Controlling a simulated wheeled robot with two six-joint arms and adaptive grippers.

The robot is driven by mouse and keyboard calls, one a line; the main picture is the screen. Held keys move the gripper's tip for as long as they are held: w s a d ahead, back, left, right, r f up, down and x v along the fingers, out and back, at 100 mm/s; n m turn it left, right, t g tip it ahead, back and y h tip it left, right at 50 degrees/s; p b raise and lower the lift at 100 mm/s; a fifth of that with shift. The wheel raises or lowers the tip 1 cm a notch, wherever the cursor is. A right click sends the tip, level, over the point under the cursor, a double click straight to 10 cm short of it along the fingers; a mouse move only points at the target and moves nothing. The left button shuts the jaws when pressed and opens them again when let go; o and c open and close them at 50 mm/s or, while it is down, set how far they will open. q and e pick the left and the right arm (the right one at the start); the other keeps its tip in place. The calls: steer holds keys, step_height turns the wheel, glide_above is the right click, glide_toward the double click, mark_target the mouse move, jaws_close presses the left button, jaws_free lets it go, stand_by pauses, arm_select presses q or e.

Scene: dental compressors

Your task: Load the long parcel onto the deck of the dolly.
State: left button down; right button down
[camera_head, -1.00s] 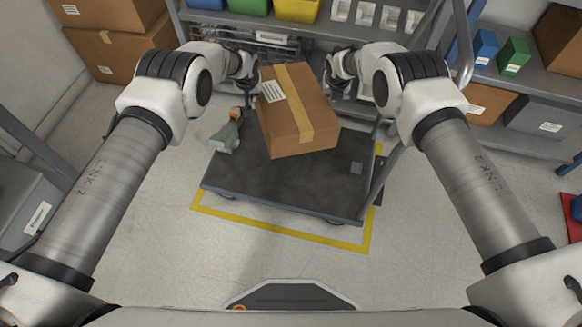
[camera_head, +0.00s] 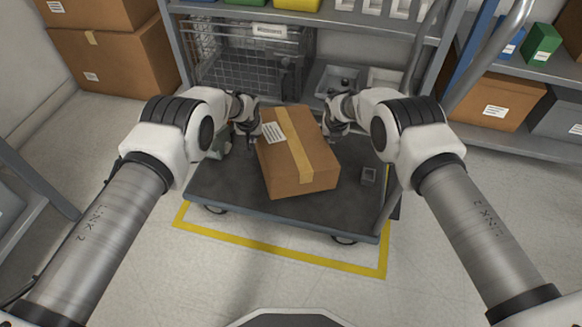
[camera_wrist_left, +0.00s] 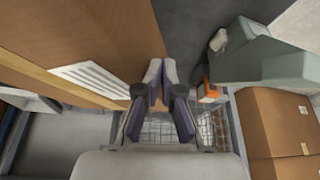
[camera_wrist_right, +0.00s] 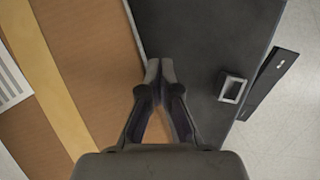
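The long parcel (camera_head: 312,178) is a brown carton with a tan tape strip and a white label. In the head view it is over the dark deck of the dolly (camera_head: 225,190), turned slightly askew. I cannot tell whether its underside touches the deck. My left gripper (camera_head: 248,125) is at its left side, with fingertips together beside the carton in the left wrist view (camera_wrist_left: 160,70). My right gripper (camera_head: 335,125) is at its right side, also with fingertips together, in the right wrist view (camera_wrist_right: 160,70). Neither has carton between its fingers.
A grey-green object (camera_wrist_left: 265,60) with an orange part is beside the left gripper. A small square fitting (camera_head: 369,176) is on the deck's right part. Yellow floor tape (camera_head: 270,252) borders the dolly. Shelves and a wire basket (camera_head: 240,60) stand behind; floor in front is clear.

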arm_select(q)
steer(key=shift+d, duration=0.35)
arm_select(e)
steer(key=shift+a, duration=0.35)
